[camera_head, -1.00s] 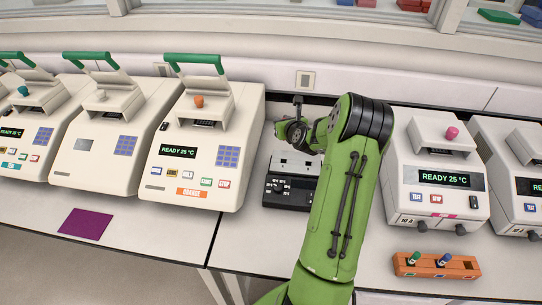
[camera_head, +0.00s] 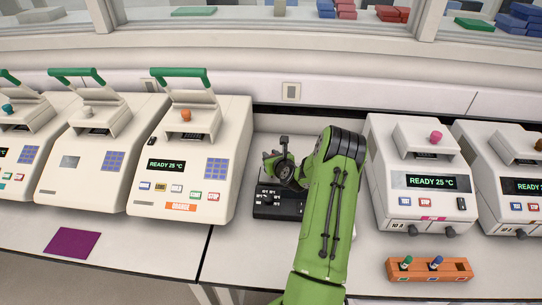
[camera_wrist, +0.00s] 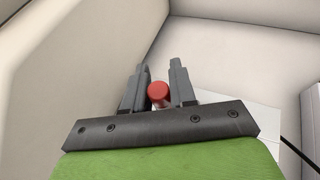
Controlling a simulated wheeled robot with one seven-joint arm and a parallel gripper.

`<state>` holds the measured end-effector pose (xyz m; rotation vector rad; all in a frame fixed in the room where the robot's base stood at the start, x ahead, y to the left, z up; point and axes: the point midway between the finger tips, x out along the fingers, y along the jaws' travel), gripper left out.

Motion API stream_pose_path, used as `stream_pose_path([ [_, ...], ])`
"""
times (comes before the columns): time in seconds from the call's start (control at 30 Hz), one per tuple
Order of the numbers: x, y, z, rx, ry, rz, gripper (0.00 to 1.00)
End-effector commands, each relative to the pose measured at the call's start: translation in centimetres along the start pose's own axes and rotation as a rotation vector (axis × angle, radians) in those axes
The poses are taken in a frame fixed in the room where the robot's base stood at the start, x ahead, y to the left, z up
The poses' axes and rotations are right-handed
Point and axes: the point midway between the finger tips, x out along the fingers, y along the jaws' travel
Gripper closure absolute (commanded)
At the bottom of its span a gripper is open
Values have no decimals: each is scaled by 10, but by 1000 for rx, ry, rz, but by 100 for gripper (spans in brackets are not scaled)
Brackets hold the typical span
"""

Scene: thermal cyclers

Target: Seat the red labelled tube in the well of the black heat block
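The red tube (camera_wrist: 157,92) shows its round cap between the two grey fingers of my gripper (camera_wrist: 160,72) in the wrist view. The fingers are shut on it; its body and label are hidden below the cap. In the head view my gripper (camera_head: 274,162) is over the rear part of the black heat block (camera_head: 268,208), seen edge-on, and the tube cannot be made out there. The block lies on the bench left of my green arm, which covers its right side. Its front part with small white markings shows; its well cannot be clearly told.
A cycler with an orange knob (camera_head: 186,115) stands close left of the block; one with a pink knob (camera_head: 435,137) stands right of my arm. An orange rack (camera_head: 395,274) with green and blue-capped tubes is at the front right. A purple mat (camera_head: 73,243) lies front left.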

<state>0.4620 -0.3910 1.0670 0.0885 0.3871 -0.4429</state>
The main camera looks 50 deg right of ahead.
Motion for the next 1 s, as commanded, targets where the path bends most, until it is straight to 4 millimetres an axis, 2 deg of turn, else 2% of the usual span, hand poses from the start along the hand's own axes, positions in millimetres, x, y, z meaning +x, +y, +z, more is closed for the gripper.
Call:
stream_pose_path([
  [0.03, 0, 0, 0, 0, -1, 0, 66],
  [0.13, 0, 0, 1, 0, -1, 0, 51],
  [0.37, 0, 0, 1, 0, -1, 0, 51],
  [0.5, -6, 0, 10, 0, -1, -1, 51],
  [0.57, -17, -2, 7, 0, 1, -3, 51],
  [0.8, -83, -2, 4, 1, 2, -4, 51],
  [0.9, -104, -2, 5, 1, 1, -4, 51],
  [1.0, -117, -1, 5, 1, 1, -3, 51],
])
